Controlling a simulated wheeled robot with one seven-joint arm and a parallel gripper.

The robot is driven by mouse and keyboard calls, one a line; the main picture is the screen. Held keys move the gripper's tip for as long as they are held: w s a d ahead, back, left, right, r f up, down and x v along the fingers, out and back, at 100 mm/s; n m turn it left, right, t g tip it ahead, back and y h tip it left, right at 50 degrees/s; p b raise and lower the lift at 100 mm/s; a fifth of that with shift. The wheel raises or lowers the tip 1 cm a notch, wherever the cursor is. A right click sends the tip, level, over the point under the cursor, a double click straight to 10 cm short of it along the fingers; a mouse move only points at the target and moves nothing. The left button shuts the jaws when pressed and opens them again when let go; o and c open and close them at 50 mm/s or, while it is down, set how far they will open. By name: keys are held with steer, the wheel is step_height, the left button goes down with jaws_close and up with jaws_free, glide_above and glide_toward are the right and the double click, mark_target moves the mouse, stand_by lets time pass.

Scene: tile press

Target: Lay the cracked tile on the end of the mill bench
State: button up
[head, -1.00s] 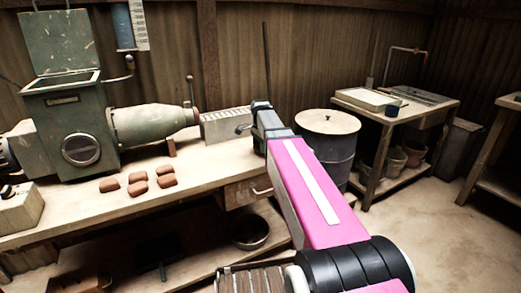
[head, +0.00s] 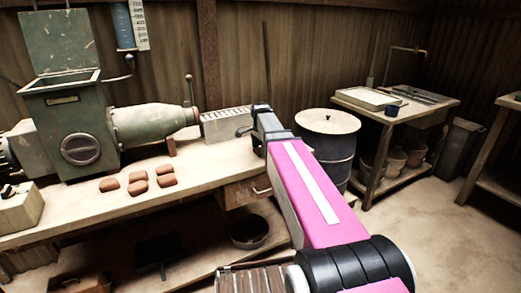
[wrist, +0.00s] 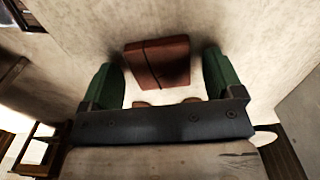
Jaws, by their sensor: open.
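The cracked tile (wrist: 157,62) is a reddish-brown block with a dark line across it, seen in the wrist view. It lies on a pale, worn surface that looks like the end of the mill bench (head: 215,160). My gripper (wrist: 160,68) is open, with its green fingers apart on the left and right of the tile. A gap shows between the tile and each finger. In the head view my arm reaches to the right end of the bench and hides the tile and the fingers.
The green mill (head: 80,130) stands on the left of the bench. Several reddish-brown pieces (head: 138,188) lie in front of it. A drum (head: 327,150) stands right of my arm, with a side table (head: 440,110) beyond it. The bench front between the pieces and my arm is clear.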

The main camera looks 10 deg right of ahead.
mark_target(260, 150)
step_height(260, 150, up, 12)
stand_by(0.6)
steer(key=shift+a, duration=0.1)
